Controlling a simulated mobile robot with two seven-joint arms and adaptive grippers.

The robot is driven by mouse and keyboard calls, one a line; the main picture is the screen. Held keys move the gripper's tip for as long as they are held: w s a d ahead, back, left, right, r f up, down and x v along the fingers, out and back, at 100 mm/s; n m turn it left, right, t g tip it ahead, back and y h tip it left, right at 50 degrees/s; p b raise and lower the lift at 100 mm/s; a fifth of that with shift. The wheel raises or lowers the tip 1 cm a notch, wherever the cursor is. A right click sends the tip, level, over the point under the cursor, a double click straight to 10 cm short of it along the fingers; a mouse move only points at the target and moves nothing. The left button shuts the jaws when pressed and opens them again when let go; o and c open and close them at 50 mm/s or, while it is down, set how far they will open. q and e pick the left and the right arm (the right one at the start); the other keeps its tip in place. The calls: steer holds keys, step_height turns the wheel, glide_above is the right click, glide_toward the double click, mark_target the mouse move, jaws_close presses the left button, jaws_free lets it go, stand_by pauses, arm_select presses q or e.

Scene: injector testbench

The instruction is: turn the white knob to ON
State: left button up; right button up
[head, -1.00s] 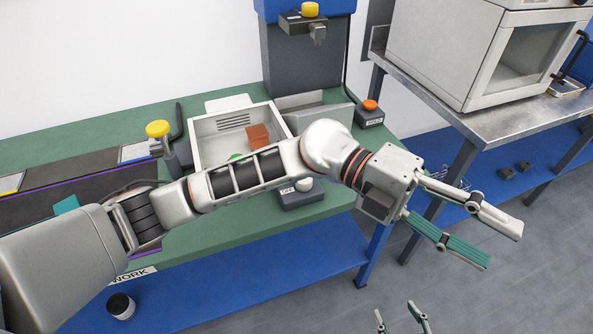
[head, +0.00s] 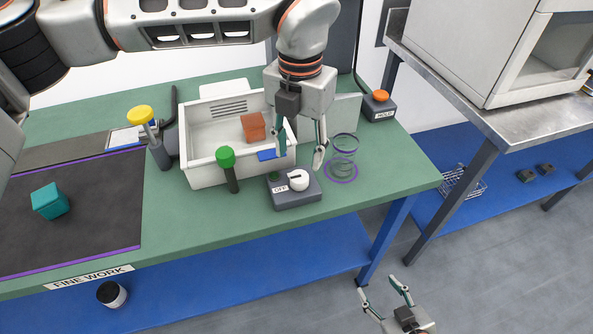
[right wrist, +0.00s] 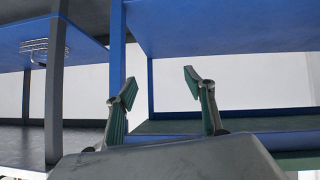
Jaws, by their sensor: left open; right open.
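The white knob (head: 298,180) sits on a dark grey switch box (head: 296,198) on the green bench, near its front edge. A label reading OFF is on the box to the knob's left. My left gripper (head: 299,162) is open, pointing down, with its fingers above and behind the knob in the head view. I see no contact with the knob. My right gripper (head: 383,287) is open and empty at the bottom of the head view, low in front of the bench. Its two fingers also show in the right wrist view (right wrist: 163,95).
A white bin (head: 205,172) with an orange block (head: 253,126) stands behind the box. A green-topped post (head: 228,168) is close left of it. A clear glass (head: 343,155) stands close right. An orange HOLD button (head: 380,97) is at the back right.

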mark_target(299, 176)
arm_select(q)
step_height(299, 176, down, 7)
steer(key=shift+s+f, duration=0.1)
steer(key=shift+f, duration=0.05)
steer(key=c, duration=1.1)
